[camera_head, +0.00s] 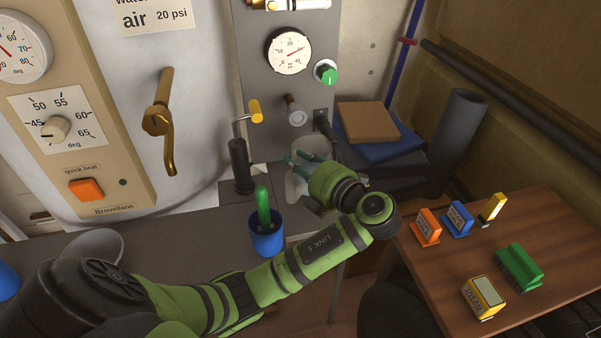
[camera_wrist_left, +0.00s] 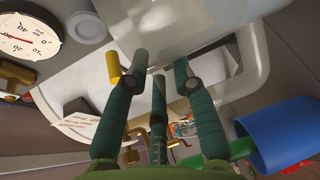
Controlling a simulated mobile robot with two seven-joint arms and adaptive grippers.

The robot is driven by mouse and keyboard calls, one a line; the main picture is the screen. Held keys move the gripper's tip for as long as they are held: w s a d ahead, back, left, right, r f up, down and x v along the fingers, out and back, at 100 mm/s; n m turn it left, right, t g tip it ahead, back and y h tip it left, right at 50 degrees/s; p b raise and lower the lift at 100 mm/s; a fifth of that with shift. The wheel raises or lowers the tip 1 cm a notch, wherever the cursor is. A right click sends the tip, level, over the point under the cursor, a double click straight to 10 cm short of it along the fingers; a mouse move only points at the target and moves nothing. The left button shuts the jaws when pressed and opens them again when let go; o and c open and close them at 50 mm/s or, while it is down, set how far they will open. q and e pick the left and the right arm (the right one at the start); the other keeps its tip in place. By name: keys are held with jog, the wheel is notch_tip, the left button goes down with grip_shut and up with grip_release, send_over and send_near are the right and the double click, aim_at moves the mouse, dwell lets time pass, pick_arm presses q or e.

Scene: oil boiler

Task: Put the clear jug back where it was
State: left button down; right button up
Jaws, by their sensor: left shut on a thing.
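The clear jug (camera_head: 299,187) is a whitish, see-through vessel at the middle of the head view, partly hidden behind my left gripper (camera_head: 300,160). The gripper is shut on the jug, in front of the grey gauge panel and near the back of the counter. In the left wrist view the jug (camera_wrist_left: 185,25) fills the top, with its curved handle (camera_wrist_left: 257,65) at the right. The green fingers of my left gripper (camera_wrist_left: 160,68) reach up to its wall. I cannot tell whether the jug's base touches the counter. My right gripper is not in view.
A blue cup (camera_head: 267,240) with a green handle in it stands close to my left forearm. A black pump with a yellow grip (camera_head: 255,110) stands left of the jug. Books (camera_head: 367,122) lie right. A wooden table (camera_head: 450,275) holds several coloured blocks.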

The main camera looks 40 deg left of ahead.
aim_at(300, 190)
pick_arm(q)
notch_tip(300, 190, down, 3)
jog(key=shift+r, duration=0.2)
jog(key=shift+f, duration=0.4)
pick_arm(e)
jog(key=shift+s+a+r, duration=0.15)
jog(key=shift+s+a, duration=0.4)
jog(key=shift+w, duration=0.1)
pick_arm(q)
jog(key=c, duration=1)
grip_release()
jog(key=shift+c, duration=0.2)
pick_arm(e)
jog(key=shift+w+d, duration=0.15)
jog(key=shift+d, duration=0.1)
